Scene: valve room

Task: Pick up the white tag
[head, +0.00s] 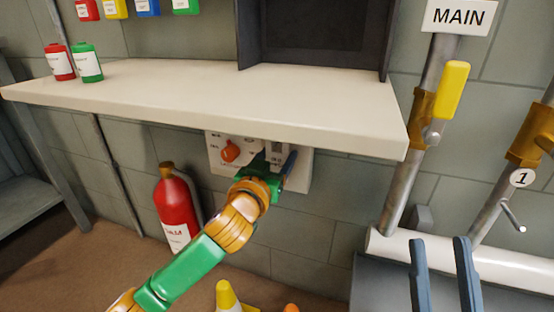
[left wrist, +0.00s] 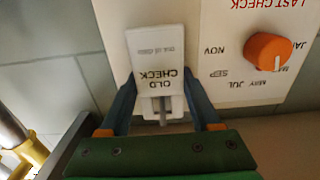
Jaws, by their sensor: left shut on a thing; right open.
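The white tag (left wrist: 157,50), printed OLD CHECK, shows upside down in the left wrist view. My left gripper (left wrist: 158,95) has its two blue fingers shut on the tag's sides. A grey slotted part shows at the tag's end nearest the gripper. I cannot tell whether the tag is still touching the panel behind it. In the head view, my left gripper (head: 273,170) is at the white wall panel (head: 301,178) under the shelf and largely hides the tag. My right gripper (head: 438,242) is open and empty at the lower right.
An orange knob (head: 230,150) is on the panel, left of my gripper. The shelf (head: 210,95) overhangs the panel closely. A red extinguisher (head: 175,208) stands to the left. Pipes with a yellow handle (head: 453,90) and a white horizontal pipe (head: 490,262) are at right.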

